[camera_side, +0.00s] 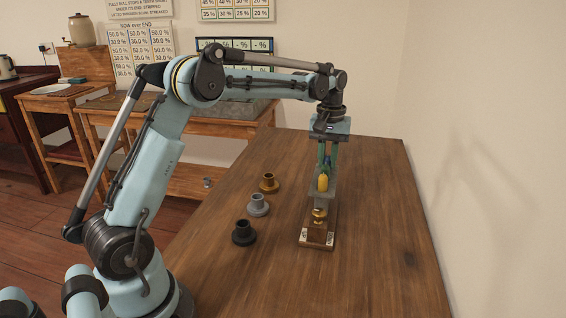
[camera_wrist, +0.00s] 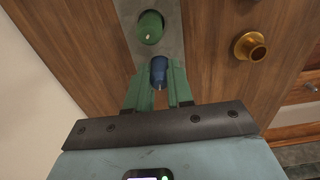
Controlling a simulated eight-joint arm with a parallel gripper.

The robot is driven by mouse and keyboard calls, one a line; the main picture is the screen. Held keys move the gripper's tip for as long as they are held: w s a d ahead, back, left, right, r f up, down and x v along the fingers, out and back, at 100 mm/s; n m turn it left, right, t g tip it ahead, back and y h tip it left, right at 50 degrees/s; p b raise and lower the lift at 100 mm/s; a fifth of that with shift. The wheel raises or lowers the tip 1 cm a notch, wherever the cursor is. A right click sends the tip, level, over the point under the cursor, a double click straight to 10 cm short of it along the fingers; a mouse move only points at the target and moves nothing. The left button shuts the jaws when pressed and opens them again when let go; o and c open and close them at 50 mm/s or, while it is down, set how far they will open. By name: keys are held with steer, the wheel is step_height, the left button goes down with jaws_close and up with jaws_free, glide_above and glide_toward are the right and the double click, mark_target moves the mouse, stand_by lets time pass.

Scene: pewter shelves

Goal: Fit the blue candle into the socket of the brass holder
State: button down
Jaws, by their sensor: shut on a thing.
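My gripper (camera_side: 327,165) points down over the table and its green fingers are shut on the blue candle (camera_wrist: 159,71). In the side view the blue candle (camera_side: 327,162) is small and partly hidden by the fingers. Whether its lower end is clear of the grey rack (camera_wrist: 173,37) below cannot be told. The brass holder (camera_side: 269,183) stands on the table to the left of my gripper, and it also shows in the wrist view (camera_wrist: 250,46), apart from the candle. Its socket is open at the top.
A green candle (camera_wrist: 150,27) stands in the rack near my fingers, and a yellow candle (camera_side: 323,183) shows in the side view. A silver holder (camera_side: 258,205) and a black holder (camera_side: 243,233) line up with the brass one. A wooden block (camera_side: 317,236) bears a brass piece (camera_side: 319,215).

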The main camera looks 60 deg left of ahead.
steer(key=shift+r, duration=0.15)
step_height(320, 180, up, 9)
steer(key=shift+r, duration=0.1)
steer(key=shift+s+a+r, duration=0.1)
steer(key=shift+s+r, duration=0.05)
steer(key=s+a+f, duration=0.2)
steer(key=s+a, duration=0.1)
steer(key=s, duration=0.4)
steer(key=shift+s+a+f, duration=0.25)
steer(key=shift+a+f, duration=1.65)
steer(key=shift+a, duration=0.1)
steer(key=shift+s+a+f, duration=0.25)
steer(key=shift+a+f, duration=1.6)
steer(key=shift+a, duration=0.15)
steer(key=shift+s+a+f, duration=0.25)
steer(key=shift+a+f, duration=1.65)
steer(key=shift+a, duration=0.1)
steer(key=shift+f, duration=0.15)
steer(key=c, duration=1)
jaws_free()
